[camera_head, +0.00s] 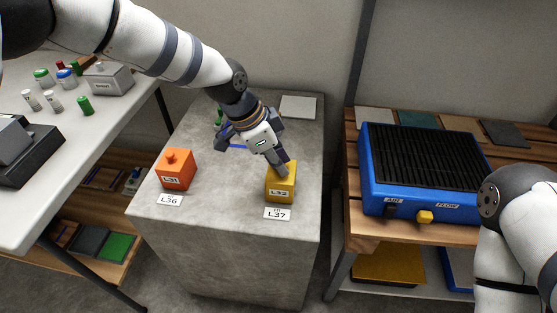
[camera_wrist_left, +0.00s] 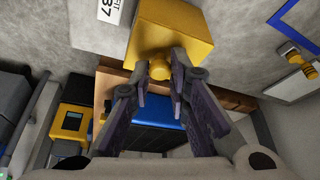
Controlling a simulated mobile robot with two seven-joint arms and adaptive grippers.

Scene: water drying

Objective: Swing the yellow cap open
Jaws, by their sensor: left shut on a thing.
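The yellow cap (camera_head: 281,190), a box-like cover marked L32, stands on the grey stone block near its front right. My left gripper (camera_head: 278,162) reaches down to its top from behind. In the left wrist view, the yellow cap (camera_wrist_left: 178,36) has a small round knob (camera_wrist_left: 159,69) between the fingertips of my left gripper (camera_wrist_left: 160,66), which is shut on it. In the head view the fingers hide the knob. The cap looks seated on the block. My right gripper is out of view; only part of the right arm shows at the right edge.
An orange cap (camera_head: 176,172) marked L31 stands left on the same block (camera_head: 225,215). White cards L36 (camera_head: 170,201) and L37 (camera_head: 277,214) lie in front of the caps. A blue unit with a black grille (camera_head: 425,152) stands on the wooden bench at right.

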